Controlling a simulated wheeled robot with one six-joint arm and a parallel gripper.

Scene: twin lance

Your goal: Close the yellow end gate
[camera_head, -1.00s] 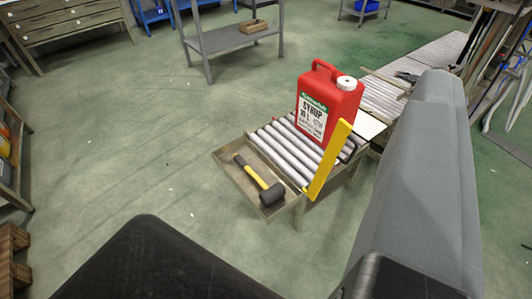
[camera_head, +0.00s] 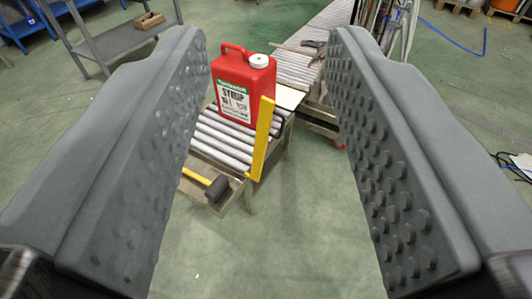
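The yellow end gate (camera_head: 262,140) is a flat yellow bar at the right front corner of a short roller conveyor (camera_head: 219,140). It stands out at a steep angle, along the conveyor's right side in the picture. A red syrup can (camera_head: 245,88) with a white cap stands upright on the rollers behind it. My gripper (camera_head: 268,150) is open and empty, its two grey studded fingers spread wide on either side of the view. The gate shows between the fingers, farther off, and looks untouched. The left finger hides the conveyor's left part.
A mallet (camera_head: 207,183) with a yellow handle lies in the tray at the conveyor's front end. A second roller conveyor (camera_head: 305,50) runs away behind. A grey shelf cart (camera_head: 120,35) stands at the upper left. The green floor at the lower middle is clear.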

